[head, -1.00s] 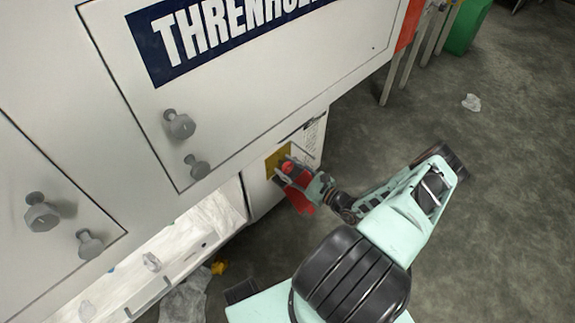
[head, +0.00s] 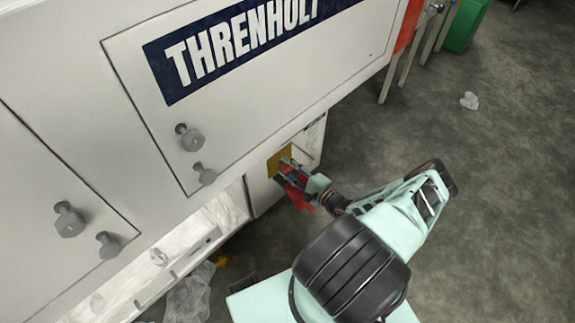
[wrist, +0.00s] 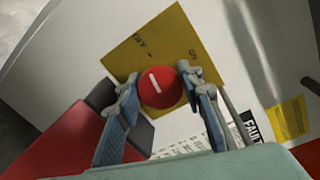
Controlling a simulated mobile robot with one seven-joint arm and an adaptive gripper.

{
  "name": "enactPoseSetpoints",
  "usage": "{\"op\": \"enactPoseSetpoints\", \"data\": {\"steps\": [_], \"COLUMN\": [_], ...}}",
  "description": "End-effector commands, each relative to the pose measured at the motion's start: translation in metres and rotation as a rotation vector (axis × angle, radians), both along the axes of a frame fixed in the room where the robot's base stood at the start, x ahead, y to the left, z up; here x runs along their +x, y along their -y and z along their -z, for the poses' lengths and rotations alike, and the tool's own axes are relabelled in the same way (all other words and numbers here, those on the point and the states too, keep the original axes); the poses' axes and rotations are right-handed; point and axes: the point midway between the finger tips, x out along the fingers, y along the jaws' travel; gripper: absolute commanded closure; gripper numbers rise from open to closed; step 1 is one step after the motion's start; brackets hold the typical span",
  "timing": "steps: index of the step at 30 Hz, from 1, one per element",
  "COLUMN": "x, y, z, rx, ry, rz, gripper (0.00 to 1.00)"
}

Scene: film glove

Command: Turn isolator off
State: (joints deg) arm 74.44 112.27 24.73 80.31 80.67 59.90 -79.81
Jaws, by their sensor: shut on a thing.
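The isolator knob is a round red knob (wrist: 160,92) with a short white bar, on a yellow plate (wrist: 165,35) on a pale panel.
A red and black part (wrist: 75,135) sits close by my left finger. A yellow label (wrist: 287,115) is at the right of the panel. The large white cabinet (head: 300,80) stands above, with grey knobs (head: 189,138). Grey floor (head: 500,200) is open to the right.

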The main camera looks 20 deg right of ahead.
Motion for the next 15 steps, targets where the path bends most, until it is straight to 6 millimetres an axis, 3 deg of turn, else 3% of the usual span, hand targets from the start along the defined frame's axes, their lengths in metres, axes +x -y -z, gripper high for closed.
{"op": "enactPoseSetpoints", "data": {"steps": [15], "x": [-0.0011], "y": [-0.0007], "z": [0.0029], "rx": [-0.187], "ry": [0.062], "rz": [-0.002], "gripper": [0.9]}}
